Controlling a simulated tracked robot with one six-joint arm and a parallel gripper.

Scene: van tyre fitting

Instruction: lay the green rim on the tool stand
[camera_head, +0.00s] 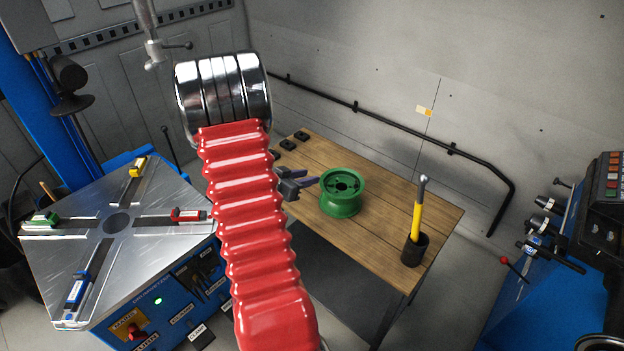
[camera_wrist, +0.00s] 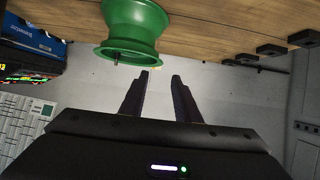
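The green rim (camera_head: 342,196) rests on the wooden top of a table (camera_head: 385,205), its open face with bolt holes turned up. It also shows at the top of the wrist view (camera_wrist: 135,28), where the picture is upside down. My gripper (camera_head: 314,180) is just left of the rim, beyond my red-sleeved arm. In the wrist view, my gripper's two dark fingers (camera_wrist: 160,75) are apart, with nothing between them. They point toward the rim's side, and I see no clear contact. No other piece is plainly marked as the tool stand.
A tyre machine's metal turntable (camera_head: 60,240) is left; a blue machine (camera_head: 545,295) is right.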

